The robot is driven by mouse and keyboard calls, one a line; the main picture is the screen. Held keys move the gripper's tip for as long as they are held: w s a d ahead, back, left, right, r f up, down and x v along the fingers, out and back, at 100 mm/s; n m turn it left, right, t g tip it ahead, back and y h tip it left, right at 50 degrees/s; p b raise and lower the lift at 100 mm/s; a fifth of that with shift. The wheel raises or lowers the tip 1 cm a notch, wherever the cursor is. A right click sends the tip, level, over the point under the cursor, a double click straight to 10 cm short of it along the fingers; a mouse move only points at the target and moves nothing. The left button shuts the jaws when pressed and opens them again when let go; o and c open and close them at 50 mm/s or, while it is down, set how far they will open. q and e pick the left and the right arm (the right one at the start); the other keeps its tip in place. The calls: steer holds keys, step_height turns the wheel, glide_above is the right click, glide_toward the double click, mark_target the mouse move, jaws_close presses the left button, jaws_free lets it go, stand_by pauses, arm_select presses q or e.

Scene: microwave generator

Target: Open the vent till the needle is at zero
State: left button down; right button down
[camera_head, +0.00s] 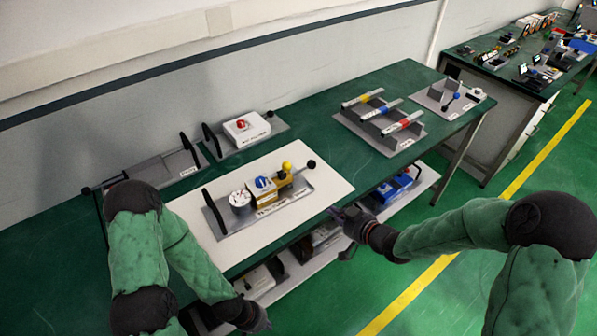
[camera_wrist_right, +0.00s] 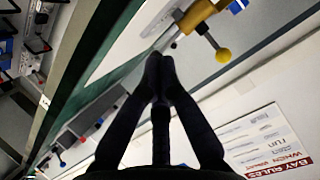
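In the head view a grey plate (camera_head: 228,222) on a white mat carries a round white gauge (camera_head: 240,199), a brass valve body with a blue knob (camera_head: 263,183), and a yellow ball (camera_head: 287,167). A black-knobbed lever (camera_head: 311,164) stands at its right end. The needle is too small to read, and I cannot tell which part is the vent. My right gripper (camera_head: 347,228) is in front of the table edge, apart from the device; its fingertips (camera_wrist_right: 158,66) meet, empty, in the wrist view, below the yellow ball (camera_wrist_right: 222,55). My left gripper (camera_head: 256,318) is low before the table, its fingers unclear.
A red-button box (camera_head: 245,127) sits behind the mat (camera_head: 325,188). A rack with several coloured handles (camera_head: 380,128) and a lever plate (camera_head: 450,100) stand to the right. A lower shelf (camera_head: 425,180) holds more devices. Bare green tabletop lies between mat and rack.

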step_height(320, 180, up, 10)
steer(key=a+n+y, duration=0.1)
steer(key=n+y, duration=0.2)
steer(key=n, duration=0.1)
steer(key=shift+r+t, duration=0.15)
steer(key=shift+t, duration=0.25)
steer(key=shift+w, duration=0.15)
steer(key=b, duration=0.3)
glide_toward(285, 169)
steer(key=w+a+f, duration=0.1)
steer(key=w+a, duration=0.1)
steer(key=w, duration=0.3)
steer(key=shift+w+a+f+b, duration=0.2)
steer(key=shift+w+a+b, duration=0.1)
steer(key=shift+w+a, duration=0.15)
